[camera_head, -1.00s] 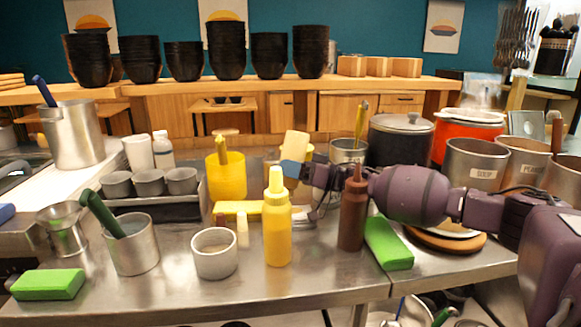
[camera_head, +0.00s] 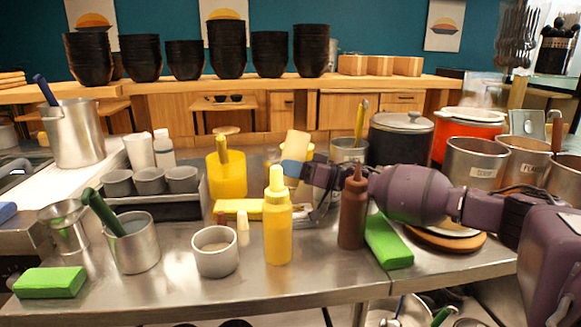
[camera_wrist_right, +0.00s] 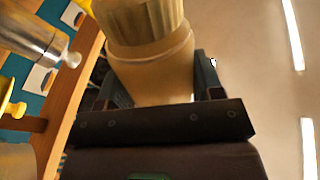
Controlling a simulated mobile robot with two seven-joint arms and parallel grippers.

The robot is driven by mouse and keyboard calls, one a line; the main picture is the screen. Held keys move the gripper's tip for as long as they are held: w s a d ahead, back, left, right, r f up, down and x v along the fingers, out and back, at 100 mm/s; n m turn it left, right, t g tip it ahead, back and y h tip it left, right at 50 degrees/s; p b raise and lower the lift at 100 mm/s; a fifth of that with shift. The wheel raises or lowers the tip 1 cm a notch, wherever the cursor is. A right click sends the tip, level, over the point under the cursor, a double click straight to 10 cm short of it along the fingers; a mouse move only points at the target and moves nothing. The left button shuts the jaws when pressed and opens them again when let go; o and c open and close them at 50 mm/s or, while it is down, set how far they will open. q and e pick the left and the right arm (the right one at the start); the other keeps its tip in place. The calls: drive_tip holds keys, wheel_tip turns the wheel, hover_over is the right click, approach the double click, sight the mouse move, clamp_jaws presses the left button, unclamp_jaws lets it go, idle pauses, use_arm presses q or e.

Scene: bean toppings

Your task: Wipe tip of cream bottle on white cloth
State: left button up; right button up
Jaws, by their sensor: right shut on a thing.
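My right gripper (camera_head: 300,170) is shut on a cream-coloured bottle (camera_head: 297,143), held tilted above the steel counter, behind a yellow squeeze bottle (camera_head: 278,225). In the right wrist view the cream bottle (camera_wrist_right: 153,65) fills the space between the two dark fingers, with its ridged end at the top edge of the picture. The lower part of the bottle is hidden by my gripper in the head view. I cannot make out a white cloth; the counter under the gripper is partly hidden by the yellow bottle. My left gripper is not in view.
A brown bottle (camera_head: 352,215) and a green block (camera_head: 388,243) stand close to my right forearm. A small grey cup (camera_head: 214,258) and a yellow container (camera_head: 227,178) are to the left. Pots (camera_head: 400,140) stand behind my arm. The front strip of counter is mostly clear.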

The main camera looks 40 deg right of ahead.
drive_tip(key=shift+s+d+f, duration=0.2)
drive_tip(key=shift+s+d, duration=0.1)
drive_tip(key=shift+d, duration=0.25)
drive_tip(key=shift+c, duration=0.4)
drive_tip(key=shift+s+d+p, duration=0.35)
drive_tip(key=shift+d, duration=0.3)
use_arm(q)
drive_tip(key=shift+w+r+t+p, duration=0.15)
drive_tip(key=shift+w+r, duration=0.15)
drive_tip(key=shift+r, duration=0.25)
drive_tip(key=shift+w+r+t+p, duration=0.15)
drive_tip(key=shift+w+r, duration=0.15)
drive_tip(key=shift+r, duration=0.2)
use_arm(e)
drive_tip(key=shift+s+d+r, duration=0.1)
drive_tip(key=shift+s+d, duration=0.55)
drive_tip(key=shift+d, duration=0.35)
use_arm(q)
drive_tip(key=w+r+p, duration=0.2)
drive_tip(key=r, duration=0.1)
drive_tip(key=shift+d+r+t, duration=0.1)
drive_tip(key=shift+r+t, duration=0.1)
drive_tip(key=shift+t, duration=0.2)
use_arm(e)
wheel_tip(320, 180, up, 6)
